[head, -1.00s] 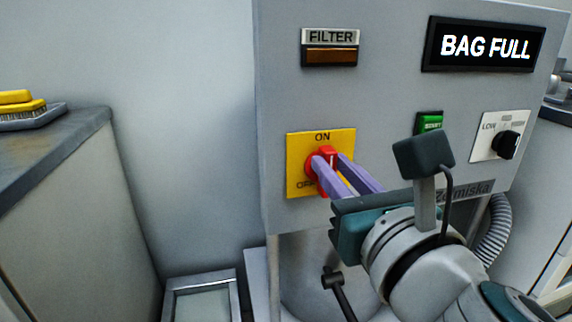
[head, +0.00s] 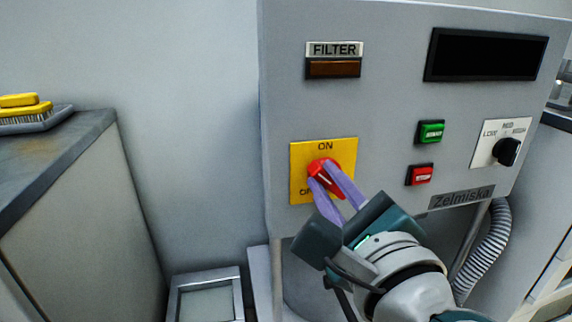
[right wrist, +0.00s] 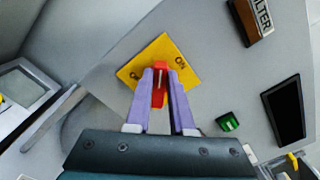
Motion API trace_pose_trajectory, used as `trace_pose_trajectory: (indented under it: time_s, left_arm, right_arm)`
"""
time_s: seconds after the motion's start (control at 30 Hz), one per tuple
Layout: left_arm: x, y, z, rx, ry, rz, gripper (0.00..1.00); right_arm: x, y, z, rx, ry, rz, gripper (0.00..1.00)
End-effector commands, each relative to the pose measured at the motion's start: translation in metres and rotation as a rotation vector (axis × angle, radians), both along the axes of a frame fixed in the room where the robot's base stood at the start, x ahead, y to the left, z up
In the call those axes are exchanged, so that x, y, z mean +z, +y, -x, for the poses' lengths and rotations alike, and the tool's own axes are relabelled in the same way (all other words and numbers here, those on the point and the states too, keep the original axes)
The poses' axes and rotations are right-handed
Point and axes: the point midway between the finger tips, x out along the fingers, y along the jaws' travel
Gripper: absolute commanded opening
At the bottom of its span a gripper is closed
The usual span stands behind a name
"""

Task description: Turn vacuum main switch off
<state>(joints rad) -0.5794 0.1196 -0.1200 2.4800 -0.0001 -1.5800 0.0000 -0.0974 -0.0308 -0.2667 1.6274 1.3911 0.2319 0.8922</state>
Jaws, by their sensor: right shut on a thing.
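The vacuum main switch is a red rotary knob (head: 322,169) on a yellow plate (head: 347,148) marked ON at the top, with lettering at the lower left partly hidden. The knob sits turned at a slant. My right gripper (head: 326,178) is shut on the knob, one purple finger on each side. In the right wrist view the red knob (right wrist: 159,88) lies between the two fingers, and the yellow plate (right wrist: 160,52) shows behind. The display (head: 484,55) on the panel is dark. My left gripper is not in view.
The grey panel also has a FILTER lamp (head: 333,62), a green button (head: 431,132), a red button (head: 420,175) and a black dial (head: 506,151). A counter with a yellow brush (head: 24,108) stands at the left. A ribbed hose (head: 486,255) hangs at the lower right.

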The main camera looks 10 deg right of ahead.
Motion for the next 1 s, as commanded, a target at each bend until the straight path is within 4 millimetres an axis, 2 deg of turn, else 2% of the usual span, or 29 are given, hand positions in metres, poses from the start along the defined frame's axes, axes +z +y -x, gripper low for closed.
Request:
trace_pose_trajectory:
  time_s: [0.6,1.0]
  left_arm:
    - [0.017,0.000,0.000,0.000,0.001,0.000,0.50]
    - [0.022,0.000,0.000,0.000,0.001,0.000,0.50]
  right_arm:
    - [-0.007,0.004,0.000,0.000,-0.019,0.555,0.00]
    - [-0.010,0.004,0.000,-0.001,-0.026,0.746,0.00]
